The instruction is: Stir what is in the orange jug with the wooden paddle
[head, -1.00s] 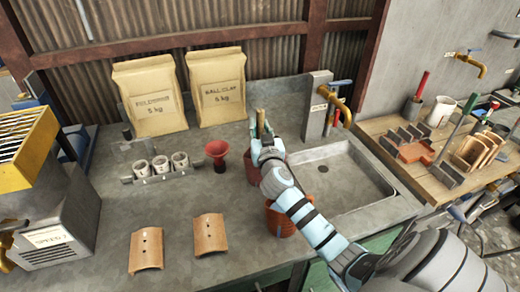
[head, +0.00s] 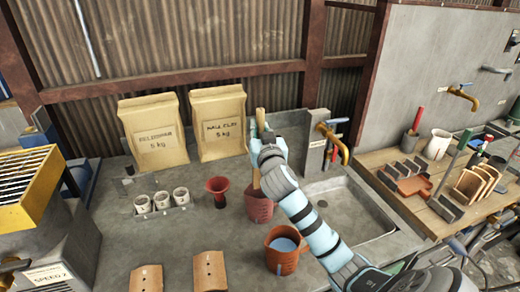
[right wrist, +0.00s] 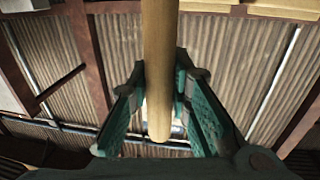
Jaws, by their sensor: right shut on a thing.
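The orange jug (head: 283,262) stands on the counter in front of the sink, with pale blue-grey liquid (head: 284,245) showing inside. The wooden paddle (head: 256,179) is upright in my right gripper (head: 264,150), which is shut on its handle. The paddle's lower part meets the mouth of a dark red jug (head: 259,210) behind the orange one; its tip is hidden. In the right wrist view the round handle (right wrist: 158,70) runs between the two fingers (right wrist: 163,105). My left gripper is not in view.
A red funnel-shaped cup (head: 218,190) and several small white cups (head: 161,199) stand left of the jugs. Two paper sacks (head: 218,125) stand behind. A brass tap (head: 335,140) overhangs the sink (head: 350,205) at right. Curved tiles (head: 210,271) lie in front.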

